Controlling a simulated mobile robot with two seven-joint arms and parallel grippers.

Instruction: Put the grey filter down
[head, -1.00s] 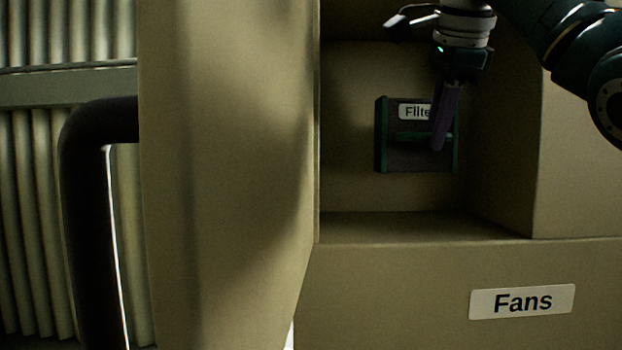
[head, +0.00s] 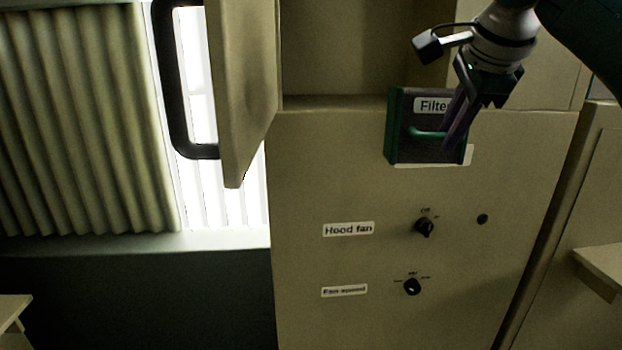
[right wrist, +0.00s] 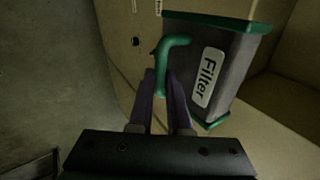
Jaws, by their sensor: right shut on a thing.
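The grey filter (head: 410,135) is a dark grey block with green ends, a green handle and a white "Filter" label. My right gripper (head: 453,143) is shut on its green handle and holds it in front of the cabinet, over the place of the "Fans" label. In the right wrist view the filter (right wrist: 215,75) is tilted, with the handle (right wrist: 165,60) between the purple fingers (right wrist: 160,92). The filter looks clear of any support surface. My left gripper is not in view.
An open cabinet door (head: 240,90) with a black handle (head: 185,140) stands left of the open compartment (head: 350,50). Below are the "Hood fan" knob (head: 424,228) and the fan speed knob (head: 412,287). A ledge (head: 600,262) juts out at the lower right.

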